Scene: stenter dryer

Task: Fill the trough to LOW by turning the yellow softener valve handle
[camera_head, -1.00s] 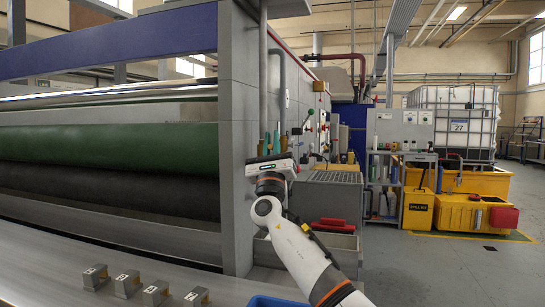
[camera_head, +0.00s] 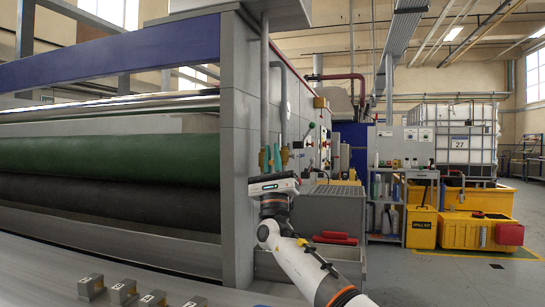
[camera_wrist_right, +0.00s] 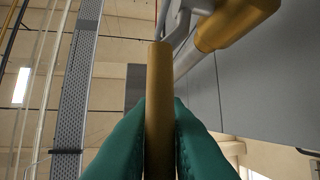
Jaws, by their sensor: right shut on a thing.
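In the right wrist view, my right gripper (camera_wrist_right: 160,140) has its two green fingers closed on a yellow bar-shaped handle (camera_wrist_right: 159,70). The handle points up between the fingers, and its upper end meets a grey metal fitting. A wider yellow piece (camera_wrist_right: 235,22) on a grey pipe sits just above right. In the head view, my right gripper (camera_head: 273,158) is beside the end of the grey machine post, near vertical grey pipes. The handle is too small to make out there. My left gripper is out of view. I cannot tell a water level or a LOW mark.
A grey grated box (camera_head: 340,190) stands right of my right arm, with a red item (camera_head: 334,238) in front. Long rollers (camera_head: 110,157) fill the left. A metal ledge with numbered blocks (camera_head: 123,291) lies in front. Yellow bins (camera_head: 468,231) stand right; the floor there is open.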

